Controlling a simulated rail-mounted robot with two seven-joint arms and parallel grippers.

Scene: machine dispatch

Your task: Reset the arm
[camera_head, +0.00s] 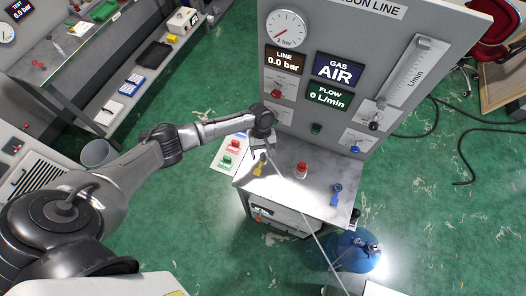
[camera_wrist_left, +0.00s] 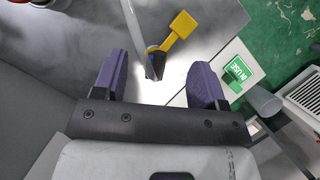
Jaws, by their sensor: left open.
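My left arm (camera_head: 205,130) reaches in from the left toward the panel bench. My left gripper (camera_head: 262,148) is over the left part of the bench top, close to a yellow-handled part (camera_head: 259,165). In the left wrist view its two purple fingers (camera_wrist_left: 158,75) stand wide apart, with nothing held between them. The yellow-handled part (camera_wrist_left: 182,27) shows there beyond the fingers, beside a grey hose (camera_wrist_left: 132,25). I cannot tell whether the gripper touches anything. My right gripper is not in view.
The grey gas panel (camera_head: 400,25) rises behind the bench top (camera_head: 280,180). A red knob (camera_head: 301,169) and a blue-handled part (camera_head: 336,193) are on the bench. A blue cylinder (camera_head: 350,255) stands below right. A bin (camera_head: 97,153) stands left; green floor is partly free.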

